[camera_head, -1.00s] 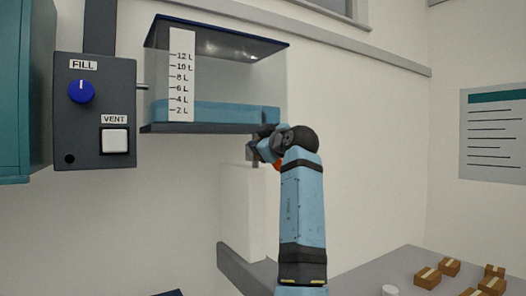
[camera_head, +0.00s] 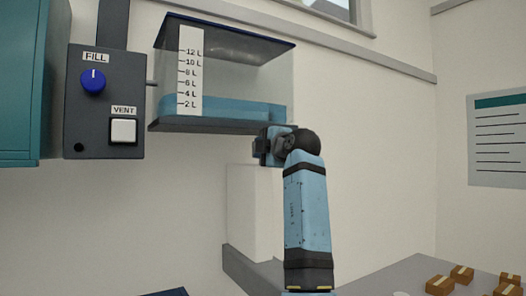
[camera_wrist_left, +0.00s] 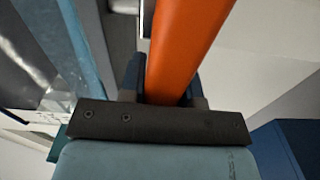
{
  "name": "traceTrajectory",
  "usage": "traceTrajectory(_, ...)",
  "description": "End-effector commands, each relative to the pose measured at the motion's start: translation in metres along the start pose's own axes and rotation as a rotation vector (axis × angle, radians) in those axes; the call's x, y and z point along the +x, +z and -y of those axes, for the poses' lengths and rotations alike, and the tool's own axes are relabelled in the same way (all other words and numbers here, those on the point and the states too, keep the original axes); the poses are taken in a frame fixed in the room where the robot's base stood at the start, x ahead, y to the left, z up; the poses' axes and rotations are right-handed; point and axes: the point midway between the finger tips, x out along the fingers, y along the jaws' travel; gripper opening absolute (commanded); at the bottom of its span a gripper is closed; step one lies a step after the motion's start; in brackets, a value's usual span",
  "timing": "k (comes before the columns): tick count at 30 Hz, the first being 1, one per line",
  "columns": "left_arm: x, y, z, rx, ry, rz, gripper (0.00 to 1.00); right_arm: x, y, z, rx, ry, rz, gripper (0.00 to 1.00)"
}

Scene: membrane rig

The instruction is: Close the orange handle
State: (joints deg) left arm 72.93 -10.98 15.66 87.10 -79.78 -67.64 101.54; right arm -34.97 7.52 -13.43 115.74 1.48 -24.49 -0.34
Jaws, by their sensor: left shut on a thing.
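In the left wrist view, the orange handle (camera_wrist_left: 186,45) runs as a thick smooth bar between the two dark fingers of my left gripper (camera_wrist_left: 165,82). The fingers are shut on it. In the head view, my left gripper (camera_head: 264,149) is just under the right front corner of the clear tank (camera_head: 232,70). The orange handle is hidden there behind the gripper and the blue arm. My right gripper is in neither view.
The tank holds blue water between the 2 L and 4 L marks. A grey panel (camera_head: 103,140) with a blue FILL knob (camera_head: 92,81) and white VENT button (camera_head: 123,130) is at left. A white block (camera_head: 252,215) stands below the tank. Small boxes (camera_head: 440,285) lie at lower right.

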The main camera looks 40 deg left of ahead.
Motion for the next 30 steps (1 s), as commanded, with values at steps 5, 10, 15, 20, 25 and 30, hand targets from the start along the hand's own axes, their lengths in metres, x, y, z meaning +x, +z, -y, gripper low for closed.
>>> traceTrajectory(5,0.0000,0.0004,0.0032,-0.059,-0.001,0.001,0.06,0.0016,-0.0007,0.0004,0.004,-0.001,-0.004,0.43)
traceTrajectory(10,0.0000,0.0005,0.0036,-0.085,-0.001,0.000,0.06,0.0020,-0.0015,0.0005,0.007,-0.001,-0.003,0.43)
traceTrajectory(15,-0.0001,0.0004,0.0035,-0.093,-0.001,0.000,0.06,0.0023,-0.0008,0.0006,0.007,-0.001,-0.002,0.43)
traceTrajectory(20,-0.0001,0.0004,0.0035,-0.093,-0.001,0.000,0.06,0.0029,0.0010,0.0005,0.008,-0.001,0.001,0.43)
traceTrajectory(25,-0.0001,0.0003,0.0034,-0.092,-0.001,0.000,0.48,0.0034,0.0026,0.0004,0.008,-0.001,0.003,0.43)
traceTrajectory(30,-0.0001,0.0003,0.0033,-0.091,0.000,0.000,0.55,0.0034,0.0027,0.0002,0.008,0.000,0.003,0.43)
